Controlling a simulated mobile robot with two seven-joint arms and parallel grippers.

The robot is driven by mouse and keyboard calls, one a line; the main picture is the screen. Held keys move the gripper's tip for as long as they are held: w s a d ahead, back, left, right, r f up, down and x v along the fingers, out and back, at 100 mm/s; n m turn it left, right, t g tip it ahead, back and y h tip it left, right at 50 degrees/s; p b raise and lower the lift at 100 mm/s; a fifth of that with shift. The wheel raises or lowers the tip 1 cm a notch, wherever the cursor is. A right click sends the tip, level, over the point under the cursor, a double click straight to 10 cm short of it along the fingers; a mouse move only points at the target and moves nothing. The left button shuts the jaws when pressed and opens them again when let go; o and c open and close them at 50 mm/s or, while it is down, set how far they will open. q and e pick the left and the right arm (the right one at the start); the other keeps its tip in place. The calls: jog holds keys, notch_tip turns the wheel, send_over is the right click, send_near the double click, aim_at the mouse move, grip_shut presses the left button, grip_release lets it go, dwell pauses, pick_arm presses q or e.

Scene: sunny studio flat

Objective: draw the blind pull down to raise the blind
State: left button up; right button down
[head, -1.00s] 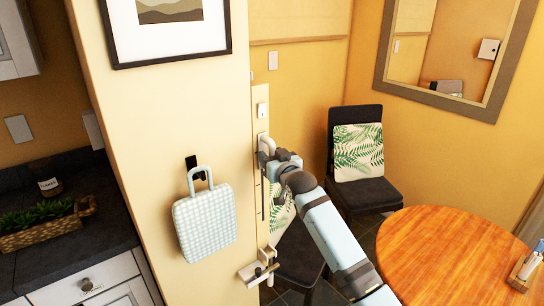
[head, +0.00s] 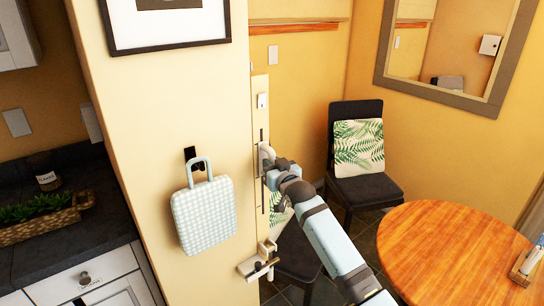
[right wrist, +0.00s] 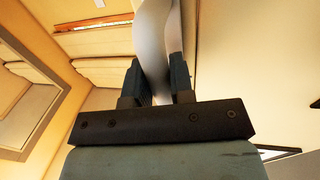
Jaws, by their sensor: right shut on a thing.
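The blind pull (head: 264,152) is a pale, rounded handle at the slotted upright strip (head: 259,110) beside the wall corner. My right gripper (head: 269,168) is shut on it, with the arm coming from the lower right. In the right wrist view, a pale curved length of the pull (right wrist: 153,40) runs between the two dark fingers of my gripper (right wrist: 154,80). The blind (head: 300,10) is at the top of the head view, its lower edge just above an orange-brown wooden strip (head: 295,28). Most of the blind is out of frame. My left gripper is not in view.
A checked bag (head: 204,215) hangs on the wall left of the pull. A metal fixture (head: 258,266) juts out below it. A dark chair (head: 355,110) with a leaf-print cushion and a round wooden table (head: 450,255) stand to the right.

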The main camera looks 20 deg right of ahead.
notch_tip(320, 180, down, 12)
jog(key=b, duration=0.4)
notch_tip(320, 180, down, 6)
jog(key=b, duration=0.2)
jog(key=shift+b, duration=0.3)
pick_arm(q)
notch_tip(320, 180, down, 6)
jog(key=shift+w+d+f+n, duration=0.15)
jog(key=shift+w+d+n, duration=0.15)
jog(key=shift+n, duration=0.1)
pick_arm(e)
jog(key=shift+s+f, duration=0.1)
jog(key=shift+f, duration=0.45)
jog(key=c, duration=1)
grip_release()
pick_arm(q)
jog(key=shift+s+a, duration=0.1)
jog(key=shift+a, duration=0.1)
pick_arm(e)
jog(key=shift+r, duration=0.1)
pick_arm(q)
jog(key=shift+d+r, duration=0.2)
pick_arm(e)
jog(key=s, duration=0.4)
jog(key=s+d, duration=0.1)
jog(key=s, duration=0.4)
jog(key=s+d, duration=0.1)
jog(key=s, duration=0.3)
jog(key=shift+s, duration=0.3)
